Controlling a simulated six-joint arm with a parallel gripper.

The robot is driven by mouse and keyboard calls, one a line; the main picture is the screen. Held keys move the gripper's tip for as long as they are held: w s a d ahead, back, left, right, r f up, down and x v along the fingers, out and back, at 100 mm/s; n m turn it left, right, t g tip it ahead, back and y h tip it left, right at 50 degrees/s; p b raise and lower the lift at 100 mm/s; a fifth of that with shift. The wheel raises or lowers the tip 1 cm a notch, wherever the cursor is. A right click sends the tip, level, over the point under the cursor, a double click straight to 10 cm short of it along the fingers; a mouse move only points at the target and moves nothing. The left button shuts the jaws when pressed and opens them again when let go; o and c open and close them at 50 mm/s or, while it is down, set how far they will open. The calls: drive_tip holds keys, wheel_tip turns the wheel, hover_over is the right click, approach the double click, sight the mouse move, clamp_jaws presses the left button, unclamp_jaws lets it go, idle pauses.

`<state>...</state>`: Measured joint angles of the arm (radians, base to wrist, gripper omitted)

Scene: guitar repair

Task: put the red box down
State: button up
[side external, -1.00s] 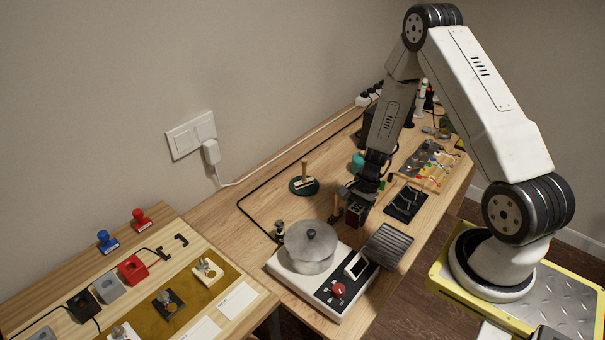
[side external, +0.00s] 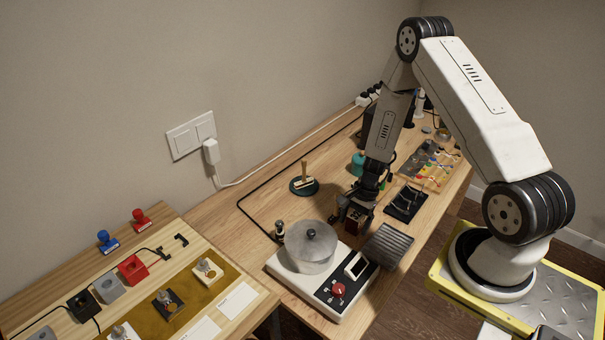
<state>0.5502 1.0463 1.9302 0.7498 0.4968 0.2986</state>
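My gripper (side external: 351,212) points down over the bench, behind and right of the silver pot. A small dark red box (side external: 354,225) is at its fingers and appears to be held between them. The box is low, close to the wooden bench top (side external: 262,209). I cannot tell whether its underside touches the wood. The fingers are dark and partly hide the box.
A silver pot (side external: 311,249) stands on a white hot plate (side external: 334,300) just in front. A dark ridged tray (side external: 388,246) lies close on the right. A black tool mat (side external: 405,203) lies behind it.

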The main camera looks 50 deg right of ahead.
drive_tip(key=shift+r, duration=0.15)
drive_tip(key=v, duration=1.2)
idle(0.3)
drive_tip(key=shift+r, duration=0.1)
idle(0.4)
drive_tip(key=s+a+r+n+t+h, duration=0.1)
drive_tip(key=s+a+r+n+h, duration=0.1)
drive_tip(key=a+r+n, duration=0.4)
drive_tip(key=s+a+r+n+t+h, duration=0.1)
drive_tip(key=a+r+n+h, duration=0.1)
drive_tip(key=a+r+n, duration=0.4)
drive_tip(key=a+n, duration=0.5)
drive_tip(key=n, duration=0.1)
drive_tip(key=shift+s+t, duration=0.3)
drive_tip(key=shift+s, duration=0.05)
